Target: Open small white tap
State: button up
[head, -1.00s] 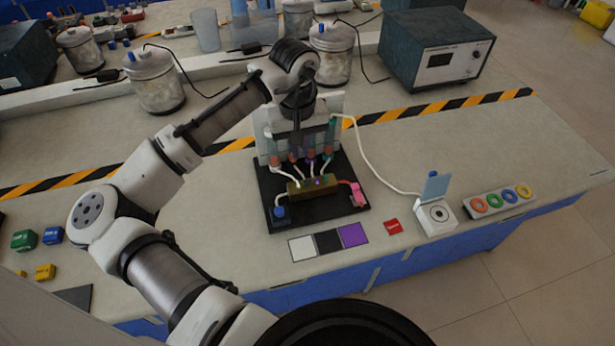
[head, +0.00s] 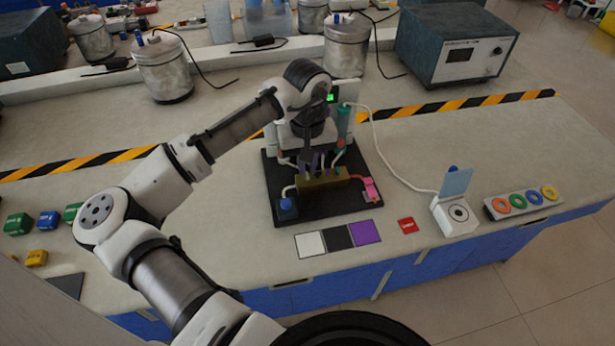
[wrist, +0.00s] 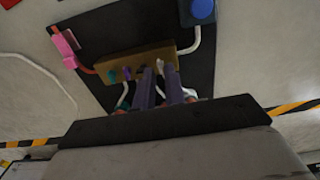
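A brass manifold block (head: 322,181) lies on a black base plate (head: 330,208); the block also shows in the wrist view (wrist: 118,66). In the wrist view, small coloured taps line its edge: a teal tap (wrist: 112,76), a purple tap (wrist: 127,73) and a small white tap (wrist: 160,66). My gripper (wrist: 159,82) is just over the block, with its two fingers apart and the white tap close to their tips, seemingly between them. I cannot tell whether they touch it. In the head view my gripper (head: 316,163) hides most of the taps.
Tubes run from the block to a blue knob (head: 288,205) and a pink clip (head: 371,190). A rack with a teal-capped tube (head: 343,124) stands behind. White, black and purple squares (head: 339,238) lie in front. A white device with a raised lid (head: 457,217) stands right.

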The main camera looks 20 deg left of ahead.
jog(key=shift+f, duration=0.25)
dwell(0.3)
jog(key=shift+r+p, duration=0.3)
jog(key=shift+p, duration=0.1)
dwell(0.5)
grip_shut()
jog(key=shift+r+n+p, duration=0.3)
jog(key=shift+n+p, duration=0.7)
jog(key=n+p, duration=0.3)
jog(key=n, duration=0.1)
jog(key=shift+f+n, duration=0.3)
jog(key=shift+n, duration=0.2)
